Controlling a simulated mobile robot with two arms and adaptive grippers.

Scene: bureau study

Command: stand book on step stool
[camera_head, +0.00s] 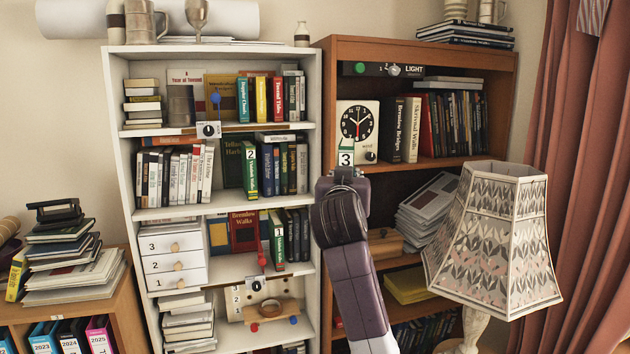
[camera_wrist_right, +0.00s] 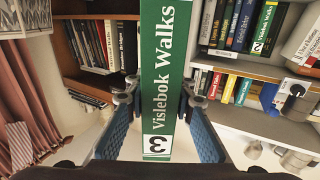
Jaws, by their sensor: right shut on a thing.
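A green book titled "Vislebok Walks" with a white label "3" (camera_head: 346,150) is upright in front of the brown bookcase in the head view. It fills the middle of the right wrist view (camera_wrist_right: 165,75). My right gripper (camera_head: 343,174) is shut on this book; its blue-padded fingers (camera_wrist_right: 158,112) lie on either side of the spine. The book appears held in the air. My left gripper is not in view. I cannot make out a step stool in these frames.
The white bookcase (camera_head: 126,190) holds green books labelled "2" (camera_head: 250,170) and "1" (camera_head: 278,240). A clock (camera_head: 357,124) stands in the brown bookcase (camera_head: 327,90) near the held book. A patterned lamp (camera_head: 495,245) stands at the right, beside my right arm.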

